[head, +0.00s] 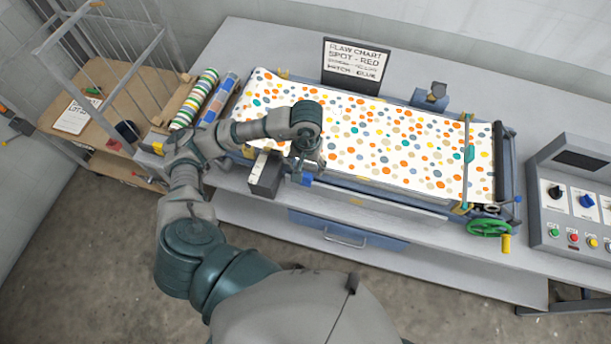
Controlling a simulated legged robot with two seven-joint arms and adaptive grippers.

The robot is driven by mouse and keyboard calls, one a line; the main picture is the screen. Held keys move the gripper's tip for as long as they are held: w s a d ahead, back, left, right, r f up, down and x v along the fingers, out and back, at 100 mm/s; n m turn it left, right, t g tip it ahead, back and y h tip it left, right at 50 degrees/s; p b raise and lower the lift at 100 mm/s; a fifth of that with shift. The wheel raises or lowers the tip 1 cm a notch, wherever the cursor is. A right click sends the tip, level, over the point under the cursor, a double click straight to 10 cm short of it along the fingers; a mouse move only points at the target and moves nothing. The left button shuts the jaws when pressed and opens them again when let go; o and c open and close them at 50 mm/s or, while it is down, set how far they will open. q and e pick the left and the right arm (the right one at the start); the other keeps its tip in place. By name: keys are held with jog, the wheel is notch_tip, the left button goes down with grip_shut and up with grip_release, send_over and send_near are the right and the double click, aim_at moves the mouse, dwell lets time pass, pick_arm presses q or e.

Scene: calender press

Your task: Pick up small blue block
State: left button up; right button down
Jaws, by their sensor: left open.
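A small blue block (307,180) shows at the front edge of the press (375,190), just below the end of my left arm. My left gripper (301,170) points down beside it and is open. The arm's wrist covers part of the spotted sheet behind it. The fingertips are small and dark here, and I cannot tell whether they touch the block. My right gripper is not in view.
A dark grey box (266,178) stands just left of the gripper. A dotted sheet (390,140) covers the press bed. A green handwheel (489,228) and control panel (580,205) are at right. Patterned rolls (195,98) lie at left. A chart sign (355,65) stands behind.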

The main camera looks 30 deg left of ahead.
aim_at(305, 174)
pick_arm(q)
notch_tip(305, 174, down, 5)
jog(key=shift+s+a+p, duration=0.1)
jog(key=shift+p, duration=0.7)
jog(key=shift+f, duration=0.3)
jog(key=c, duration=1.1)
jog(key=shift+o, duration=0.2)
jog(key=shift+r, duration=0.15)
